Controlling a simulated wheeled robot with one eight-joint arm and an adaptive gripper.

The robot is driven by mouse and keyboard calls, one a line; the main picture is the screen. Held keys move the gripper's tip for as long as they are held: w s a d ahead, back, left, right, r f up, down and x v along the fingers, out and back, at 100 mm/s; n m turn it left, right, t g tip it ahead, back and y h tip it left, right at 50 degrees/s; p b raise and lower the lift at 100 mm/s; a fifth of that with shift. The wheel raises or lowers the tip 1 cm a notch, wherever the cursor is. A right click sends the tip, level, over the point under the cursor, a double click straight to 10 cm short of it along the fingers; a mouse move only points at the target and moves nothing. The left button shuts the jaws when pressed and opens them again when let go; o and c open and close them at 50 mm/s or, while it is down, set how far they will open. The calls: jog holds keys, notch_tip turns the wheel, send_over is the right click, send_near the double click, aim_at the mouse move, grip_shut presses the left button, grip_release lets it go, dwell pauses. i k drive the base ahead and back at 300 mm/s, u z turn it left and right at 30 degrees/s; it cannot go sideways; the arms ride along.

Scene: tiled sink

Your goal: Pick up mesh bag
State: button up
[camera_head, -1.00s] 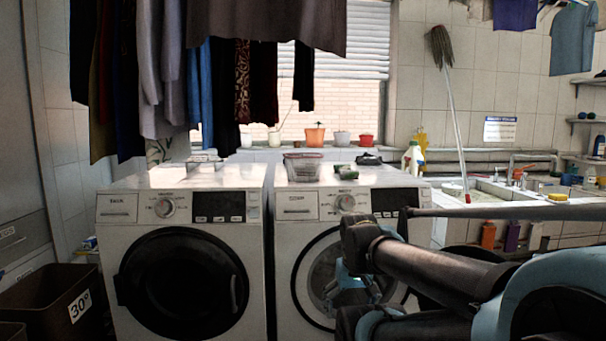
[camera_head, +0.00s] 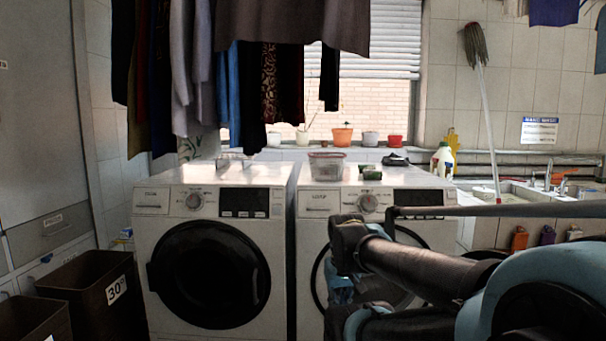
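I cannot pick out the mesh bag for certain. Small items lie on top of the right washing machine: a clear container with a reddish rim (camera_head: 327,166), a small green item (camera_head: 371,172) and a flat dark item (camera_head: 396,160). None shows a clear mesh at this size. My arm reaches in from the lower right, in front of the right machine. My gripper (camera_head: 341,288) seems to be the light blue part low before that machine's door, partly hidden by my arm. Its fingers cannot be made out.
Two white washing machines (camera_head: 214,200) stand side by side. Dark bins (camera_head: 80,293) stand at lower left. Clothes (camera_head: 290,25) hang above the machines. A sink (camera_head: 520,193) and a leaning mop (camera_head: 486,100) are at right. Potted plants (camera_head: 343,135) line the window sill.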

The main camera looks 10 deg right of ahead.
aim_at(324, 165)
jog(key=u, duration=2.05)
jog(key=k, duration=1.2)
jog(key=z, duration=1.9)
jog(key=i, duration=1)
jog(key=u, duration=0.05)
